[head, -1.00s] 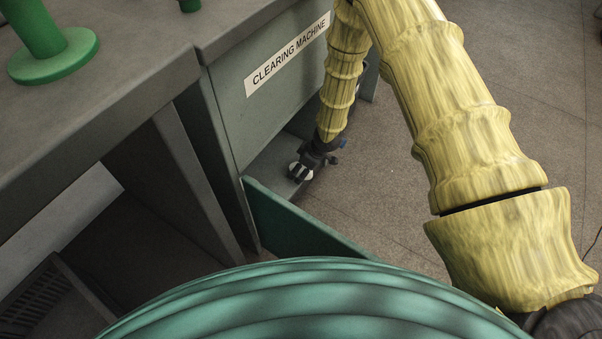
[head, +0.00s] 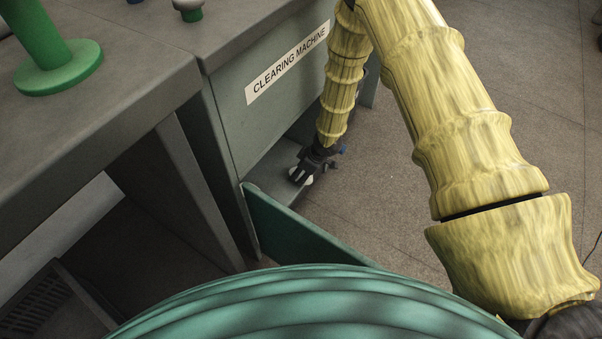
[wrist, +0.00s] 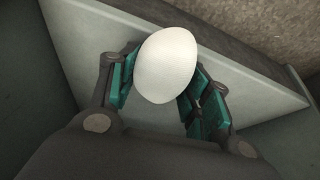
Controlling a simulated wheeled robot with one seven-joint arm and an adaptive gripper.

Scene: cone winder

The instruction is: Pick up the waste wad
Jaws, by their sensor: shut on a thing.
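The waste wad is a smooth white egg-shaped lump (wrist: 166,66) between the fingertips of my gripper (wrist: 153,92) in the wrist view. The green-padded fingers press on it from both sides. In the head view my gripper (head: 304,172) is low at the foot of the clearing machine (head: 265,110), and a small pale part of the wad (head: 309,181) shows beside the fingers. The wad is over a grey ledge; whether it touches the ledge cannot be told.
A green panel (head: 300,232) stands upright in front of the ledge. A grey bench (head: 110,65) with a green spool stand (head: 60,68) is at the left. Open floor (head: 530,110) lies to the right.

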